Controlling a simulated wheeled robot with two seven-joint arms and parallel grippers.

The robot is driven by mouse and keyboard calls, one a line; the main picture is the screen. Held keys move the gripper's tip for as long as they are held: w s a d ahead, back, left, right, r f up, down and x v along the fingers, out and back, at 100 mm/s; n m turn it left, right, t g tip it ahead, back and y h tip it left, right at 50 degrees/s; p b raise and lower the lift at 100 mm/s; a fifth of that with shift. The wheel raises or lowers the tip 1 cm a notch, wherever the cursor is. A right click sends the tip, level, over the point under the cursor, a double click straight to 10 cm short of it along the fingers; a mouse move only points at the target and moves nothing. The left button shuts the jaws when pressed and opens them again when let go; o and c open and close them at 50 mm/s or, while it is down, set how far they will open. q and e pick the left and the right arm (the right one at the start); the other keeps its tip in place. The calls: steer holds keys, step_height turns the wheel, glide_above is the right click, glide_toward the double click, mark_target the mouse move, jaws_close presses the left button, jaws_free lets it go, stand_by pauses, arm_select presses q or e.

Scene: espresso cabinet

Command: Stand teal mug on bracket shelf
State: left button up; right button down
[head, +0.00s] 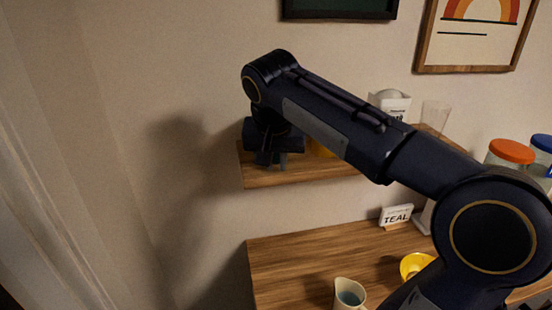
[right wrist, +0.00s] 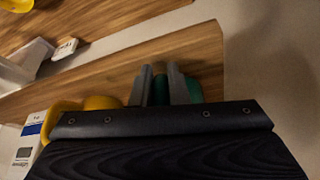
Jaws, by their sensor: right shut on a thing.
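The bracket shelf (head: 300,174) is a wooden board on the wall, with its left end below my right gripper (head: 269,160). In the right wrist view the gripper's fingers (right wrist: 163,86) are shut on the teal mug (right wrist: 194,90), which shows as teal patches around them. The mug is over the end of the shelf (right wrist: 115,78); its base is hidden, so I cannot tell whether it touches the board. In the head view the gripper and arm hide the mug. My left gripper is not in view.
A yellow mug (right wrist: 97,103) stands on the shelf beside the gripper. A white packet (head: 392,103) and a clear glass (head: 435,116) are farther right. Below, the wooden counter (head: 290,262) holds a TEAL card (head: 397,216), a yellow dish (head: 412,264) and a cream jug (head: 349,296).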

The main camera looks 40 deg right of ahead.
steer(key=shift+f, duration=0.1)
steer(key=c, duration=1.4)
jaws_free()
steer(key=v, duration=1.2)
steer(key=s+a+f+n+y, duration=0.2)
steer(key=s+a+f, duration=0.2)
steer(key=f, duration=0.5)
steer(key=s+a+f+n+t+y, duration=0.1)
steer(key=s+a+f+n+y, duration=0.1)
steer(key=f, duration=0.7)
steer(key=s+a+f+n+t+y, duration=0.1)
steer(key=s+a+f+n+y, duration=0.2)
steer(key=s+a+f, duration=0.3)
step_height(320, 180, down, 4)
steer(key=shift+s+a+n+p, duration=0.3)
steer(key=shift+s+a+p, duration=0.1)
steer(key=shift+p, duration=0.05)
